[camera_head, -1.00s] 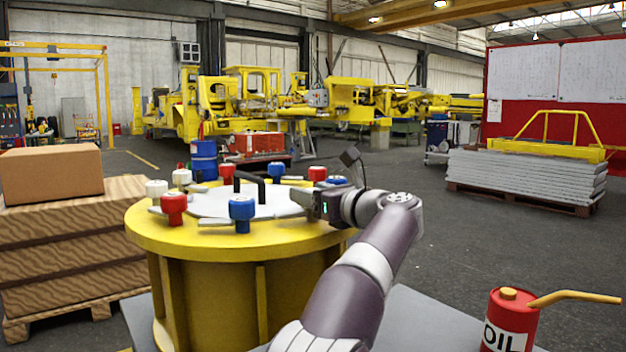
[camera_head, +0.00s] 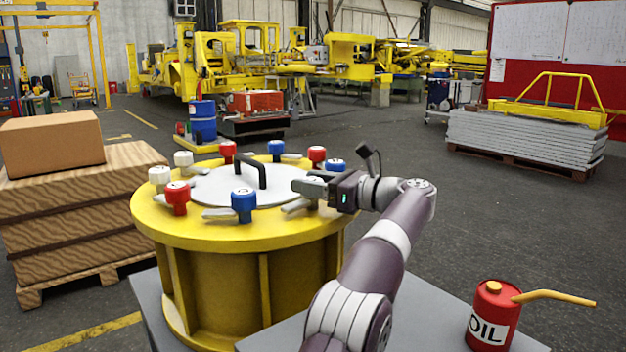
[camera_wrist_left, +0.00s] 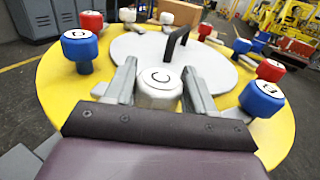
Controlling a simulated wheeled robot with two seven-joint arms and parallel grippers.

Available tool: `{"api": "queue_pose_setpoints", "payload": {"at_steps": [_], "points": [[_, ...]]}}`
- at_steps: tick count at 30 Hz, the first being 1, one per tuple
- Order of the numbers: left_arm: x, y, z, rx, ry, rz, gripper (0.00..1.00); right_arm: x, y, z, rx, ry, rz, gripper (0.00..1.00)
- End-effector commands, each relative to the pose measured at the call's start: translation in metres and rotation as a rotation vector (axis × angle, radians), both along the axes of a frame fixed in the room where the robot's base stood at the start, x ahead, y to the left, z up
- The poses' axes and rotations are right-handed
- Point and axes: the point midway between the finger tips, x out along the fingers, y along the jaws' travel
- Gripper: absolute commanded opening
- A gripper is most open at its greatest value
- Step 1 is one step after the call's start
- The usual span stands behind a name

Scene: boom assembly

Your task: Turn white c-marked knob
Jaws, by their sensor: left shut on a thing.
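The white C-marked knob (camera_wrist_left: 160,84) sits near the rim of the yellow drum (camera_head: 225,238), between my left gripper's two fingers (camera_wrist_left: 160,90) in the left wrist view. My left gripper (camera_head: 310,187) is shut on it, and its body hides the knob in the head view. The C faces up. My right gripper is in neither view.
More knobs ring the drum's grey lid (camera_head: 225,187): red (camera_head: 177,197), blue (camera_head: 243,204) and white (camera_head: 159,177). A black handle (camera_head: 262,172) rises from the lid. A red oil can (camera_head: 493,312) stands at the lower right.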

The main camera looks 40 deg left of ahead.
Motion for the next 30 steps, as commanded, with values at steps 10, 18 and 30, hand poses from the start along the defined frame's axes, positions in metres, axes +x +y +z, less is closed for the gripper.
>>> {"api": "queue_pose_setpoints", "payload": {"at_steps": [10,18,30], "points": [[0.000,0.000,0.001,0.001,-0.001,0.000,0.75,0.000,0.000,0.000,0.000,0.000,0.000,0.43],[0.001,-0.006,0.001,0.000,0.000,-0.003,0.75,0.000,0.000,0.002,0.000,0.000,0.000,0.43],[0.014,-0.102,0.004,0.001,-0.002,-0.003,0.75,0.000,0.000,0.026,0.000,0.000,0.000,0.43]]}}
